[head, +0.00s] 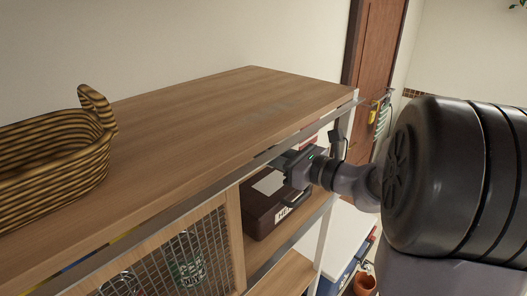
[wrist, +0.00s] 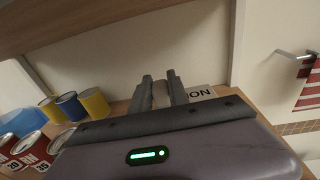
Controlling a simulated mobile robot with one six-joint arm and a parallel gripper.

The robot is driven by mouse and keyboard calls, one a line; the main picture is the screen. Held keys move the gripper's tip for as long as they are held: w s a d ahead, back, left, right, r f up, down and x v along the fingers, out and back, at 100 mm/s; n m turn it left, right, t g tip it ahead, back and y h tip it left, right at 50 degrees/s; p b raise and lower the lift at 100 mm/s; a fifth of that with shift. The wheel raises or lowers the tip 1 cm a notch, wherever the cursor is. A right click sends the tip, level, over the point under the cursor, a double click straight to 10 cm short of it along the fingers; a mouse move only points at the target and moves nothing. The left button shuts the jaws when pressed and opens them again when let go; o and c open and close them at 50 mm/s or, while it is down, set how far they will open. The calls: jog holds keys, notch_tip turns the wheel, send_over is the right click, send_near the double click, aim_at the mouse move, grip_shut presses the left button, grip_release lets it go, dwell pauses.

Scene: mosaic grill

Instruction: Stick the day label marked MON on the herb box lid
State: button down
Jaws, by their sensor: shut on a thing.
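The herb box (head: 262,215) is a dark brown box with a handle on the shelf below the wooden top, and its lid carries a pale patch (head: 268,182). Part of a white plate with dark letters shows on its front. My gripper (head: 281,163) is just above the lid. In the wrist view its two fingers (wrist: 160,80) are shut with a beige piece between them. I cannot tell whether the label touches the lid, which my gripper body hides in the wrist view.
The wooden top (head: 200,125) lies close above my gripper, with a woven basket (head: 50,160) on it. A wire mesh door (head: 185,255) is left of the box. Several cans (wrist: 72,106) stand at the left in the wrist view. A striped towel (wrist: 308,85) hangs at the right.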

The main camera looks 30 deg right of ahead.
aim_at(266, 190)
notch_tip(266, 190, down, 7)
jog(key=b, duration=0.5)
jog(key=shift+w+f, duration=0.1)
jog(key=shift+w, duration=0.05)
jog(key=shift+a+f, duration=0.15)
jog(key=shift+f, duration=0.1)
jog(key=shift+f+b, duration=0.2)
jog(key=shift+b, duration=0.1)
jog(key=c, duration=0.6)
grip_release()
jog(key=r+p, duration=0.3)
jog(key=r, duration=0.1)
jog(key=r+p, duration=0.3)
jog(key=r, duration=0.1)
jog(key=shift+w+r, duration=0.2)
jog(key=shift+r, duration=0.2)
jog(key=shift+f, duration=0.1)
